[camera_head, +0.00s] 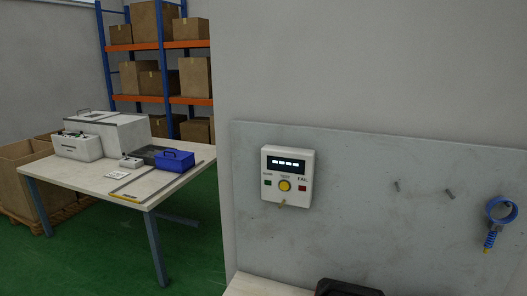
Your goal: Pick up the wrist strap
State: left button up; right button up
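The wrist strap (489,231) hangs on the grey wall board (370,175) at the far right of the head view. It has a blue loop band at the top and a coiled blue cord below with a yellowish end. Neither my left nor my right gripper is in view.
A white tester box (287,176) with a display and a yellow button is mounted on the board; two bare pegs stick out right of it. A black object (347,287) shows at the bottom edge. A table (150,196) with a blue toolbox (174,160) stands left, before shelves (160,98) of cartons.

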aim_at(495, 226)
jog(key=z, duration=1.45)
